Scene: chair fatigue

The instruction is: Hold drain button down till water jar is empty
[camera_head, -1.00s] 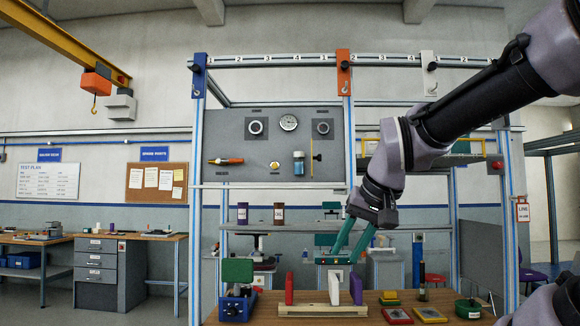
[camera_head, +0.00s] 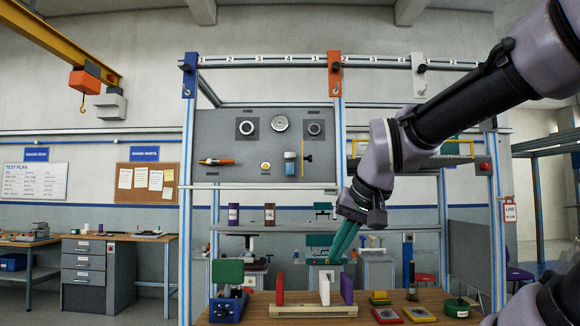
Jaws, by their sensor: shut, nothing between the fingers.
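The grey panel (camera_head: 215,135) on the frame carries a small yellow round button (camera_head: 265,166), which may be the drain button; its label is too small to read. Just right of it is a small jar (camera_head: 290,163) with a pale top and bluish body, probably the water jar. Its water level is too small to tell. My gripper (camera_head: 338,260) is shut and empty, with teal fingers pointing down. In the picture it is below and right of the panel, above the back of the bench, apart from button and jar.
The wooden bench (camera_head: 350,321) holds a blue vise (camera_head: 228,308), a wooden rack (camera_head: 313,311) with coloured plates, and several small blocks and a green pot (camera_head: 455,307) at right. Frame posts stand left and right of the panel. An orange-handled tool (camera_head: 217,162) is on the panel.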

